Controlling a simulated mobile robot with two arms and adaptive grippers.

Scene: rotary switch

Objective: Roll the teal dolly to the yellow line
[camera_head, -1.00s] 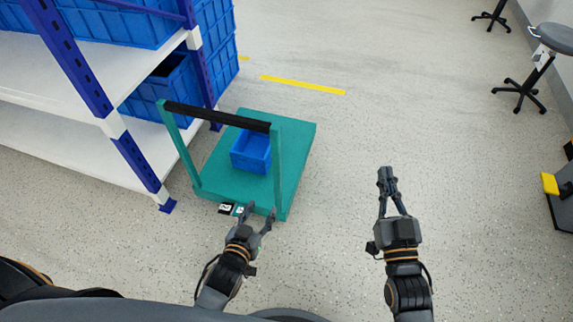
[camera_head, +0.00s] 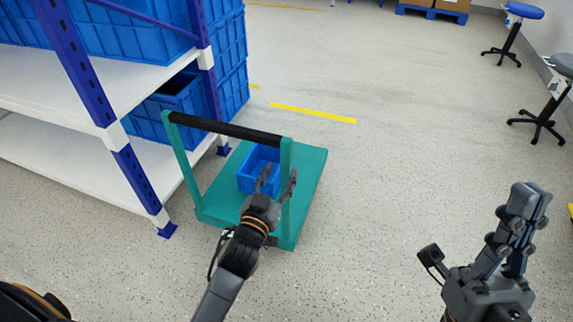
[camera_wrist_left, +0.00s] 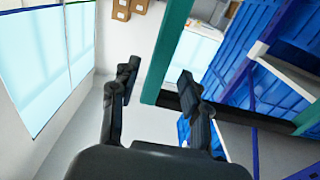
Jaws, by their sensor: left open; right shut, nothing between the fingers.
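The teal dolly (camera_head: 222,205) stands on the floor, its upright frame and black handle bar (camera_head: 225,129) facing me. A blue bin (camera_head: 258,170) sits on its deck. The yellow line (camera_head: 314,113) lies on the floor beyond the dolly. My left gripper (camera_head: 278,180) is open at the frame's right post (camera_head: 286,160); contact cannot be told. In the left wrist view, the teal post (camera_wrist_left: 166,50) shows beyond and between the open fingers (camera_wrist_left: 153,88), with the black bar (camera_wrist_left: 225,115) behind the right finger. My right gripper (camera_head: 528,198) is shut and empty, well right of the dolly.
A shelf rack (camera_head: 130,165) with blue bins stands close along the dolly's left side. Stools (camera_head: 545,115) stand at the far right. Boxes on a blue pallet (camera_head: 432,12) are at the back. The floor ahead and right of the dolly is clear.

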